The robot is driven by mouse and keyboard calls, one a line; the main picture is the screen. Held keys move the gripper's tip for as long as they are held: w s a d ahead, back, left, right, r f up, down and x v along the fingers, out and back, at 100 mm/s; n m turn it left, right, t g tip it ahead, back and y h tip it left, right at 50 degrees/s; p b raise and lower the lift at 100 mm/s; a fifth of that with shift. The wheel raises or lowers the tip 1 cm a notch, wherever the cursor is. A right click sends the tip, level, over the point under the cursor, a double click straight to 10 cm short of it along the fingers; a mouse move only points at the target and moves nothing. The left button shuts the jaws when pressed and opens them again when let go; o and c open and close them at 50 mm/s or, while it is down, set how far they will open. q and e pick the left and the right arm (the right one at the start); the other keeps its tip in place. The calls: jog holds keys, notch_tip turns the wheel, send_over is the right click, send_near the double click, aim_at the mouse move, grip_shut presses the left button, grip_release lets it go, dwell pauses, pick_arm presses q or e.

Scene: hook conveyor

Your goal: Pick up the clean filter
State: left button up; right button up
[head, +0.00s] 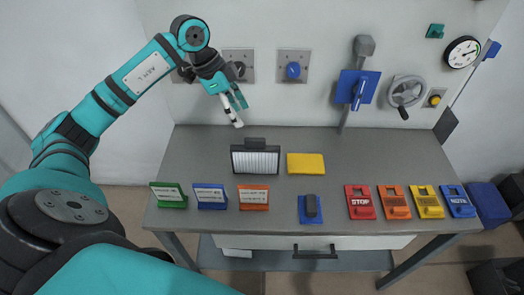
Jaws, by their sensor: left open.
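The filter (255,161) is a white pleated panel in a black frame with a dark handle on top. It stands at the back of the grey table, left of the middle. My left gripper (236,108) is open and hangs in front of the wall, above and to the left of the filter, apart from it. I see nothing held between its fingers. My right gripper is out of view.
Green, blue and orange sign stands (253,198) line the front left. A dark object on a blue base (311,208) and several coloured tags (360,202) sit front right. Wall switches (293,69) and a crank wheel (405,91) are behind.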

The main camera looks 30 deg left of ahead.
aim_at(254, 140)
pick_arm(q)
jog(key=x, duration=0.2)
jog(key=p+x, duration=0.1)
jog(key=x, duration=0.4)
jog(key=shift+s+d+p, duration=0.2)
jog(key=shift+s+p, duration=0.15)
jog(key=shift+s, duration=0.05)
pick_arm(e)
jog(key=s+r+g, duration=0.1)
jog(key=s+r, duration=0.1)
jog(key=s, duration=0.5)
pick_arm(q)
jog(key=x, duration=0.3)
jog(key=shift+w+d+f+p, duration=0.1)
jog(key=shift+w+f+p, duration=0.05)
jog(key=shift+f+p, duration=0.15)
jog(key=shift+w+f, duration=0.1)
jog(key=shift+f, duration=0.25)
jog(key=x, duration=0.2)
jog(key=p+x, duration=0.1)
jog(key=shift+w+f+p, duration=0.3)
jog(key=shift+w+f, duration=0.05)
jog(key=shift+w, duration=0.05)
jog(key=shift+f, duration=0.35)
grip_shut()
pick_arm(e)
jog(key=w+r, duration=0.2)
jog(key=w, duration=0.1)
